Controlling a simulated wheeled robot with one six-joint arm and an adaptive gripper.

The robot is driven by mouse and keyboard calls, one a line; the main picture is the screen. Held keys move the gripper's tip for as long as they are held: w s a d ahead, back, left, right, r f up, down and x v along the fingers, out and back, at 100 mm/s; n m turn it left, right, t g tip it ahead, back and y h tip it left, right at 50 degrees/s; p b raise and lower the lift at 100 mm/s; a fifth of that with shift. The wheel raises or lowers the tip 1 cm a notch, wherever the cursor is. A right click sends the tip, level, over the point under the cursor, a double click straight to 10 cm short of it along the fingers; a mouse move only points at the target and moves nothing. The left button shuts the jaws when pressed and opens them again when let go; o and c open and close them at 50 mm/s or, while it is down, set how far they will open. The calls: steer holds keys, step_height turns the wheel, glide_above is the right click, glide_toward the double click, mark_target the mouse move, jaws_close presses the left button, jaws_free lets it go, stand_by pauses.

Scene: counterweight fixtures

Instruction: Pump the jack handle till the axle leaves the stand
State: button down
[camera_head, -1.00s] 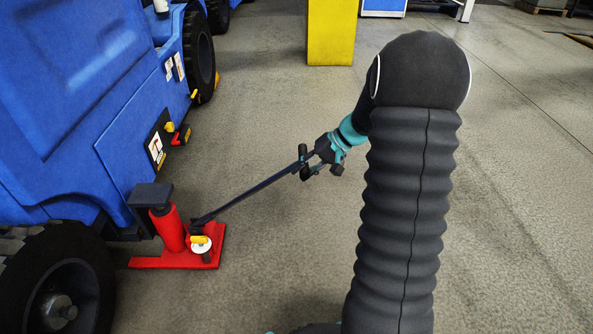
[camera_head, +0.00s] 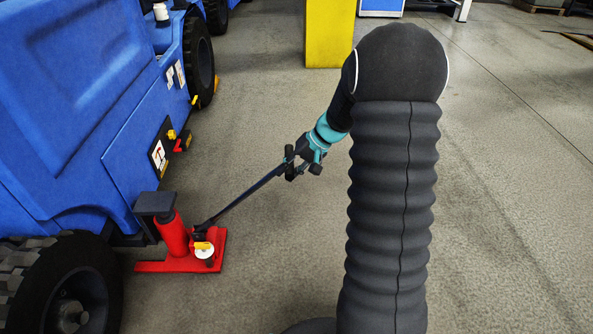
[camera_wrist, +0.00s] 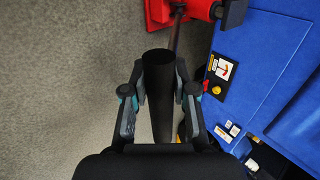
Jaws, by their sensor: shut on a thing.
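The red jack (camera_head: 174,236) stands on the floor beside the blue vehicle (camera_head: 75,110), its dark top pad (camera_head: 154,204) close to the vehicle's lower side. The long dark jack handle (camera_head: 245,196) slopes up to the right from the jack's base. My gripper (camera_head: 303,168) is shut on the handle near its upper end. In the wrist view the handle (camera_wrist: 160,85) runs between both fingers, with the red jack (camera_wrist: 185,10) at the top edge. The axle's contact with a stand is hidden; I cannot make out a stand.
A large black wheel (camera_head: 65,295) is at the lower left, near the jack. A yellow post (camera_head: 330,35) stands at the back. The concrete floor (camera_head: 500,220) to the right is clear.

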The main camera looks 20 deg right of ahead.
steer(key=w+a+r+h+p, duration=0.1)
steer(key=a+r+h+p, duration=0.1)
steer(key=a+r+p, duration=0.3)
steer(key=a+p, duration=0.1)
steer(key=p, duration=0.1)
steer(key=shift+w+a+g+p, duration=0.3)
steer(key=shift+w+g, duration=0.1)
steer(key=c, duration=0.7)
jaws_free()
steer(key=shift+r, duration=0.2)
steer(key=shift+w+d, duration=0.1)
steer(key=shift+r, duration=0.15)
steer(key=shift+d+f+p+v, duration=0.1)
steer(key=shift+d+p+v, duration=0.1)
steer(key=shift+v, duration=0.95)
steer(key=shift+d+f+p+v, duration=0.1)
steer(key=shift+p+v, duration=0.15)
steer(key=shift+v, duration=0.95)
steer(key=shift+d+p+v, duration=0.1)
steer(key=shift+p+v, duration=0.1)
steer(key=shift+v, duration=0.95)
